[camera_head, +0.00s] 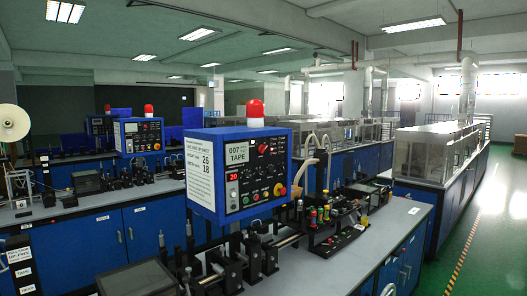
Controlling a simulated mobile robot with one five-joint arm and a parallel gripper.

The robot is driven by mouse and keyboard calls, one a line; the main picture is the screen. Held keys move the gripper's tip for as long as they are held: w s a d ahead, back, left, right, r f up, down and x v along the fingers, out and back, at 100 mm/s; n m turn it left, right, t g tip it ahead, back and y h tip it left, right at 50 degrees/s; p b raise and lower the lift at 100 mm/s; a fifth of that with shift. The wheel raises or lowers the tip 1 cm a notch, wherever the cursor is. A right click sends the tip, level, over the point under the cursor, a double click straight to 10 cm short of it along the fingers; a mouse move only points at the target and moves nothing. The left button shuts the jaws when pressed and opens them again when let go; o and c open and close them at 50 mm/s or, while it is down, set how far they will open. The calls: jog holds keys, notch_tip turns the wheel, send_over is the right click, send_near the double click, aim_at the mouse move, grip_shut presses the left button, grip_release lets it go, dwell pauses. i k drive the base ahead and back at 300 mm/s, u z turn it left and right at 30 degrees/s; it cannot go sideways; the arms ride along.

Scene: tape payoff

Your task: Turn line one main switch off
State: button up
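A blue control box (240,172) with a black slanted front panel stands over the nearest bench. The panel carries a red number display (232,177), several small knobs and buttons, a red-orange knob (263,149) near the top and a red knob (282,190) at the lower right. The picture is too small to tell which control is the main switch or how it is set. A red beacon (256,108) sits on top of the box. I cannot make out my gripper in this view.
The near grey bench (345,262) holds black rollers and fixtures in front of the box. A second blue control box (138,135) stands on the bench behind, at left. A white reel (14,122) is at far left. The green floor (490,225) on the right is clear.

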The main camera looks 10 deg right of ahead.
aim_at(261, 149)
jog(key=k, duration=0.5)
jog(key=u, duration=3.7)
jog(key=k, duration=2.15)
jog(key=z, duration=1.55)
jog(key=i, duration=1)
jog(key=u, duration=0.05)
